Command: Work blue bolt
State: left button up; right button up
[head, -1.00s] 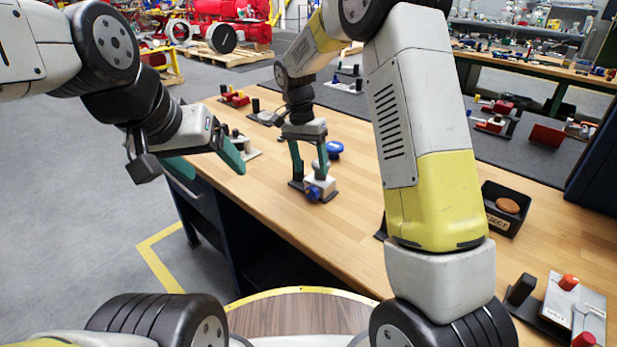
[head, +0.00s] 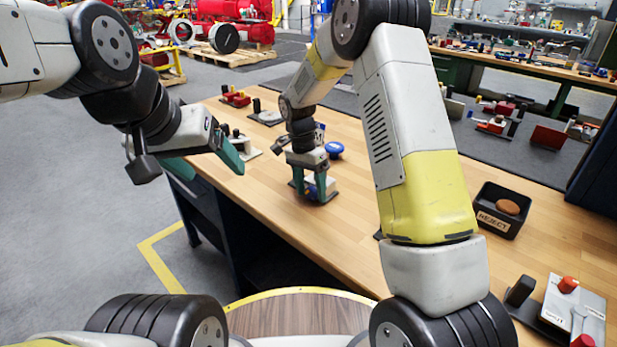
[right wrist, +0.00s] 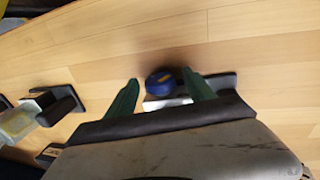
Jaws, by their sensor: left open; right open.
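A small white fixture on a dark base plate (head: 328,198) stands on the bench in the head view, with a blue bolt (head: 312,191) low on its front, mostly hidden by my right gripper. My right gripper (head: 310,183) points down with its green fingers open on either side of the fixture. In the right wrist view a round blue part (right wrist: 161,83) lies between the open fingers (right wrist: 163,90), above a white piece; I cannot tell whether either finger touches it. My left gripper (head: 205,158) is open and empty at the bench's left edge.
A blue round knob (head: 334,150) is just behind the right gripper. A black reject bin (head: 503,222) holding a brown disc is to the right. A plate with red knobs (head: 576,307) is at the near right. Bare bench (head: 350,225) lies in front of the fixture.

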jog(key=c, duration=1.3)
jog(key=shift+s+d+t+y, duration=0.1)
jog(key=shift+t+y, duration=0.3)
grip_shut()
jog(key=shift+t+y, duration=0.6)
jog(key=shift+y, duration=0.1)
jog(key=o, duration=1.3)
grip_release()
